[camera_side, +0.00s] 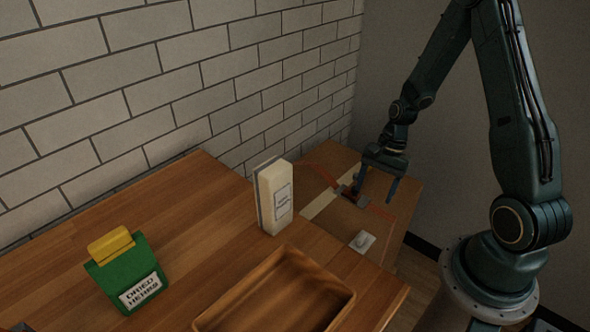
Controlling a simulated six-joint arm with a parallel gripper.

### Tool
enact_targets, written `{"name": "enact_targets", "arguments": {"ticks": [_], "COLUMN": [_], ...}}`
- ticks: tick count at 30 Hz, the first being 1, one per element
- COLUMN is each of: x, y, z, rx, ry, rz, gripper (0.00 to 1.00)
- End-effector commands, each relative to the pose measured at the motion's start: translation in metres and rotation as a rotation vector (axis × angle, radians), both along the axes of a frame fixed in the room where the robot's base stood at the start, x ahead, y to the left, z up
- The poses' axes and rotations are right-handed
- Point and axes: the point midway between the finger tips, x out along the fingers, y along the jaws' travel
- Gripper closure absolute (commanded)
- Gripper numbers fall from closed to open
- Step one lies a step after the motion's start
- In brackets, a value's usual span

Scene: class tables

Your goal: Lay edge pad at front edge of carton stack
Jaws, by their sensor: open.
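The carton stack (343,217) appears as a brown flat top beyond the wooden table, with a pale tape strip and an orange-brown strap (322,174) across it. A small dark piece with some red (346,191) sits on the strap line, partly behind my gripper. My gripper (374,188) is open, its two blue fingers pointing down over the stack's top beside the dark piece. I cannot tell whether the fingers touch anything. A small pale square with a grey lump (362,241) lies near the stack's front. I cannot tell which piece is the edge pad.
On the wooden table (190,232) stand an upright cream box (275,197), a green pack with a yellow top (126,270) and an empty-looking wooden tray (275,294). The cream box is close to the stack. A white brick wall (180,80) runs behind.

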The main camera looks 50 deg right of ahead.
Motion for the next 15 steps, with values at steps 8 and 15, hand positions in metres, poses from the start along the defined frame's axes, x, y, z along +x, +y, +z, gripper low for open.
{"name": "enact_targets", "arguments": {"ticks": [8, 15], "x": [0.009, 0.006], "y": [0.019, 0.04], "z": [0.068, 0.123], "rx": [-0.108, -0.197], "ry": [-0.107, -0.192], "rz": [0.24, 0.438], "gripper": [0.34, 0.34]}}
